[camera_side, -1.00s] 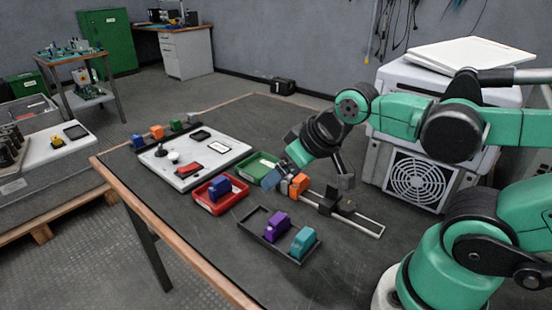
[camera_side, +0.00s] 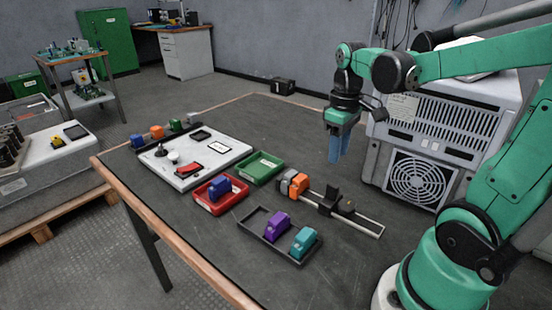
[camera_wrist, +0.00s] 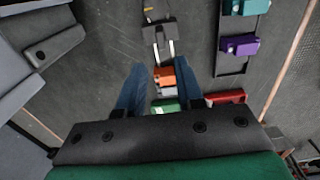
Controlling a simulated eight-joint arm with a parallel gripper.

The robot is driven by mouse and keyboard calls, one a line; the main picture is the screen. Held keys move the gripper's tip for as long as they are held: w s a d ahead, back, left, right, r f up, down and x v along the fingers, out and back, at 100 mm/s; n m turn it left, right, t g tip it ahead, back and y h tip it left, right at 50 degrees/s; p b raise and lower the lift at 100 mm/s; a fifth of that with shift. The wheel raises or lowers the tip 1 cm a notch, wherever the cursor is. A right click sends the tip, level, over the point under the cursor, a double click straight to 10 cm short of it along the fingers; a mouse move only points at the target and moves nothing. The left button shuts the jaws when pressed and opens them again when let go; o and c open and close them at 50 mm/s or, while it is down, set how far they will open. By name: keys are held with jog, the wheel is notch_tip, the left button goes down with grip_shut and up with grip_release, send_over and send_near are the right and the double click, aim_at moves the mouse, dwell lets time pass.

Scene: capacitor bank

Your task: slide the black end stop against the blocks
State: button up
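The black end stop (camera_side: 332,199) sits on a pale two-bar rail (camera_side: 366,226), apart from the blocks, with bare rail between. It also shows near the top of the wrist view (camera_wrist: 158,33). An orange block (camera_side: 299,185) and a grey block (camera_side: 287,180) stand side by side at the rail's far left end; the orange one (camera_wrist: 164,75) shows between my fingers in the wrist view. My gripper (camera_side: 340,158) hangs above the table, behind and above the rail, fingers down. Its blue fingers (camera_wrist: 160,90) are spread and empty.
A black tray (camera_side: 250,228) with a purple block (camera_side: 277,226) and a teal block (camera_side: 303,242) lies in front of the rail. A red bin (camera_side: 207,204) holds a blue block (camera_side: 219,188). A green bin (camera_side: 262,168) is behind. A fan unit (camera_side: 425,180) stands right.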

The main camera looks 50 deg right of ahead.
aim_at(332, 185)
jog(key=shift+f, duration=4.05)
grip_shut()
jog(key=shift+w, duration=3.05)
jog(key=shift+o, duration=0.2)
grip_release()
